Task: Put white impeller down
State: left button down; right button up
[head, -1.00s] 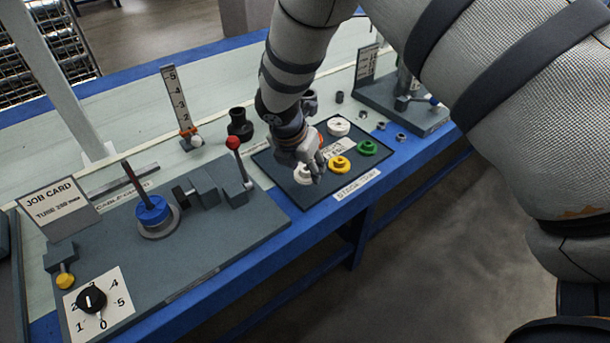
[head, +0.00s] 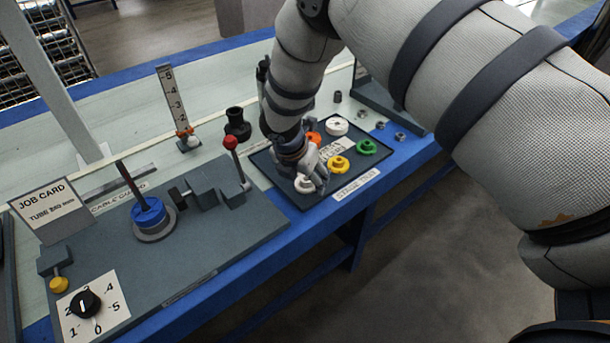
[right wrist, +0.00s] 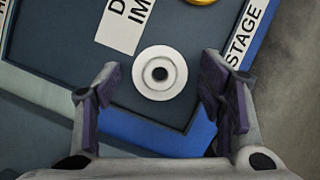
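The near white impeller (head: 304,184) is at the near left part of the dark stage tray (head: 294,203). In the right wrist view this white impeller (right wrist: 160,73) looks flat on the tray, its dark bore facing the camera. My right gripper (head: 312,181) is right over it. In the right wrist view my right gripper (right wrist: 156,85) has its fingers wide apart, one on each side of the impeller, with gaps and no visible contact. My left gripper is not in view.
The tray also holds a yellow impeller (head: 338,165), a green one (head: 366,147), an orange one (head: 313,138) and another white part (head: 336,126). A red-knobbed lever (head: 231,143) and black fitting (head: 238,125) stand left of the tray. The blue bench edge (head: 330,208) is close in front.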

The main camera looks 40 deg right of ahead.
jog(key=shift+a+r, duration=0.1)
jog(key=shift+r, duration=0.3)
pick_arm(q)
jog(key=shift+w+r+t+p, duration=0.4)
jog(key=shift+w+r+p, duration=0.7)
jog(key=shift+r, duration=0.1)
pick_arm(e)
jog(key=v, duration=1.1)
jog(key=shift+s+r, duration=0.15)
jog(key=shift+r, duration=0.05)
jog(key=shift+a, duration=0.15)
